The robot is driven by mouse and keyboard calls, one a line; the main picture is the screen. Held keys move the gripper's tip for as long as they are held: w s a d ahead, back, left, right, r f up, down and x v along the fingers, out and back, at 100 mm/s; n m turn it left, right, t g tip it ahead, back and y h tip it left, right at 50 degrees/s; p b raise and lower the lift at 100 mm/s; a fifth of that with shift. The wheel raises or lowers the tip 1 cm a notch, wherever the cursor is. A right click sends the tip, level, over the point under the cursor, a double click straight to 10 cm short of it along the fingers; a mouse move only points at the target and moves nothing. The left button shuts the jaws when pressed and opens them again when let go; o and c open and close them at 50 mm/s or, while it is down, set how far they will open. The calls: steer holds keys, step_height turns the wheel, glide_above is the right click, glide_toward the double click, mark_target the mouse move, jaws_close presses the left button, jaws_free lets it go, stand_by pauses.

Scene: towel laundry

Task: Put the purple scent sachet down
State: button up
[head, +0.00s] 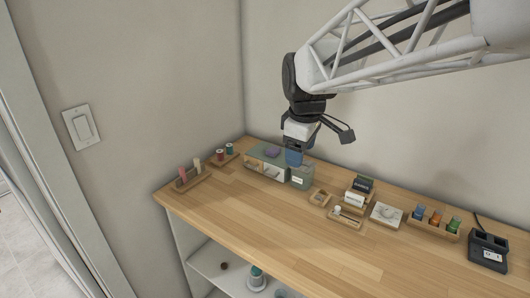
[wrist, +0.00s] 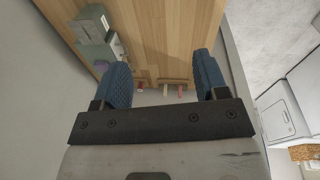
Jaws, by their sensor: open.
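The purple scent sachet (head: 271,151) lies on the green top of a small drawer box (head: 254,162) at the back left of the wooden counter. My gripper (head: 318,146) is open and empty, to the right of the sachet and apart from it. One blue finger pad hangs above or in front of a grey-green box (head: 302,178); I cannot tell whether they touch. In the wrist view the two blue pads of my gripper (wrist: 162,72) stand wide apart with nothing between them.
Spools stand in a wooden holder (head: 193,180) at the left edge, with another holder (head: 222,159) behind. To the right are small trays, a white dish (head: 385,214), a bottle rack (head: 433,226) and a black device (head: 488,250). The counter's front middle (head: 290,225) is clear.

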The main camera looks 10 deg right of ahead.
steer(key=s+f+m, duration=0.3)
steer(key=s+m, duration=0.2)
steer(key=s, duration=0.5)
steer(key=s+f+m+t, duration=0.1)
steer(key=s+f+m, duration=0.2)
steer(key=s, duration=0.7)
steer(key=shift+s+a+m, duration=0.15)
steer(key=shift+s+m, duration=0.15)
steer(key=shift+m, duration=0.9)
steer(key=shift+f, duration=0.1)
